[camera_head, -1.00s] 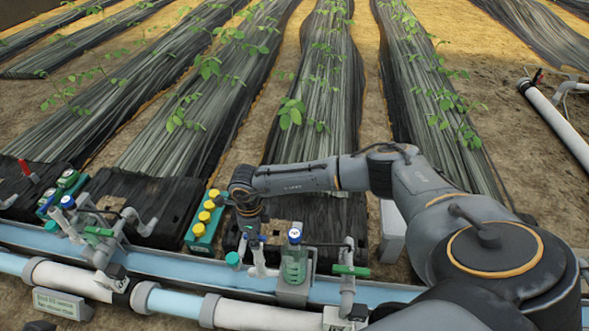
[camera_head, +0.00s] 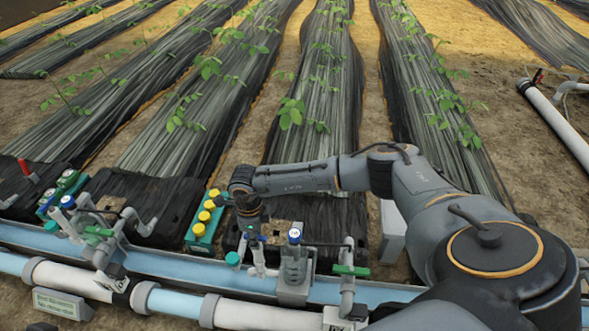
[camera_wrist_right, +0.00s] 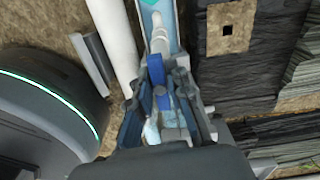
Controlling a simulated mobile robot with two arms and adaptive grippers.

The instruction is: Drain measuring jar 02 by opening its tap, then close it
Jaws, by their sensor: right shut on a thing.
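A measuring jar (camera_head: 294,263) with a blue-and-white top stands in a grey holder on the pipe skid, just right of my right gripper. It looks grey and clear, with no green liquid visible. I cannot read its number. My right gripper (camera_head: 252,232) points down at the small pipework beside the jar. In the right wrist view, the right gripper (camera_wrist_right: 172,112) is shut on a blue tap handle (camera_wrist_right: 161,97), which sits between its fingers. The fingers partly hide the tap, so its exact turn is hard to tell. My left gripper is out of view.
A green-handled valve (camera_head: 350,270) stands right of the jar. A teal block with yellow caps (camera_head: 205,222) is to the left, and another jar assembly (camera_head: 68,203) stands further left. A large pipe (camera_head: 265,316) runs along the front. Planted rows lie behind.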

